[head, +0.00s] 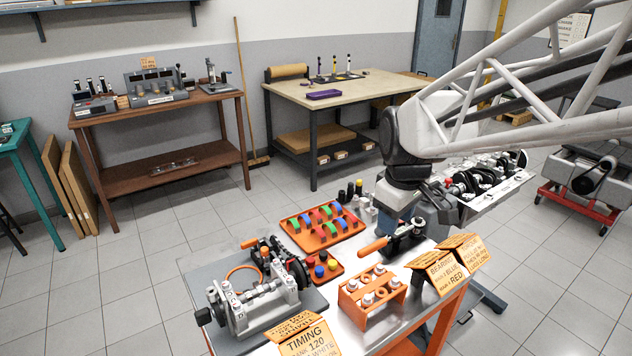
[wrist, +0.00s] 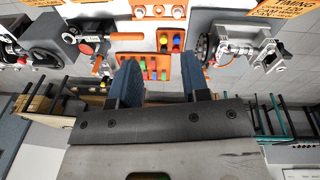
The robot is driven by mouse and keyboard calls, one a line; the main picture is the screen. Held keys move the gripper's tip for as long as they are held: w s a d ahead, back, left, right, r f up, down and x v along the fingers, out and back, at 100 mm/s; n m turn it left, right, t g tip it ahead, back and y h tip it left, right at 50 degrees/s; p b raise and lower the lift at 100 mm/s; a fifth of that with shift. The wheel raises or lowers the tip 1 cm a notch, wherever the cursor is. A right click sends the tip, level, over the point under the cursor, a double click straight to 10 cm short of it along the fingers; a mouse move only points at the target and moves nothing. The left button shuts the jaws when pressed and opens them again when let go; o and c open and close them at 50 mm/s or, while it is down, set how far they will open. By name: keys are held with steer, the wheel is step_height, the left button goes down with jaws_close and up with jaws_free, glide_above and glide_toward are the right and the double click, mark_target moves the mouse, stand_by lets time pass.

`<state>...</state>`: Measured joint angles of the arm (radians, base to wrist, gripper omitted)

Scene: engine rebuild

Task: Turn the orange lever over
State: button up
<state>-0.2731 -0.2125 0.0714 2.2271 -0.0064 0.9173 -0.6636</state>
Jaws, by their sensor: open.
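An orange lever (head: 373,247) sticks out to the left from a dark metal fixture (head: 407,240) at the back right of the steel bench. In the wrist view the lever (wrist: 127,36) lies at upper left, reaching right from its fixture. A shorter orange handle (head: 249,243) shows by the engine parts at left. My gripper (head: 393,212) hangs just behind and above the fixture in the head view. In the wrist view its blue fingers (wrist: 159,62) are apart with nothing between them. They stand clear of the lever in that view.
An orange tray of coloured bearing shells (head: 322,229), a small red tray with coloured caps (head: 321,269) and an orange rack of pistons (head: 372,291) crowd the bench. A grey engine block (head: 262,309) stands at left.

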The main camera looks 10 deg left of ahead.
steer(key=w+a+f+n, duration=0.3)
steer(key=w+a+n, duration=0.1)
steer(key=w+a, duration=0.4)
steer(key=n+g, duration=0.2)
steer(key=n, duration=1)
glide_above(246, 242)
steer(key=f, duration=1.4)
steer(key=shift+d+f, duration=0.3)
steer(key=shift+a+f, duration=0.3)
steer(key=shift+a, duration=0.1)
steer(key=shift+f, duration=0.1)
steer(key=shift+f, duration=3.8)
jaws_close()
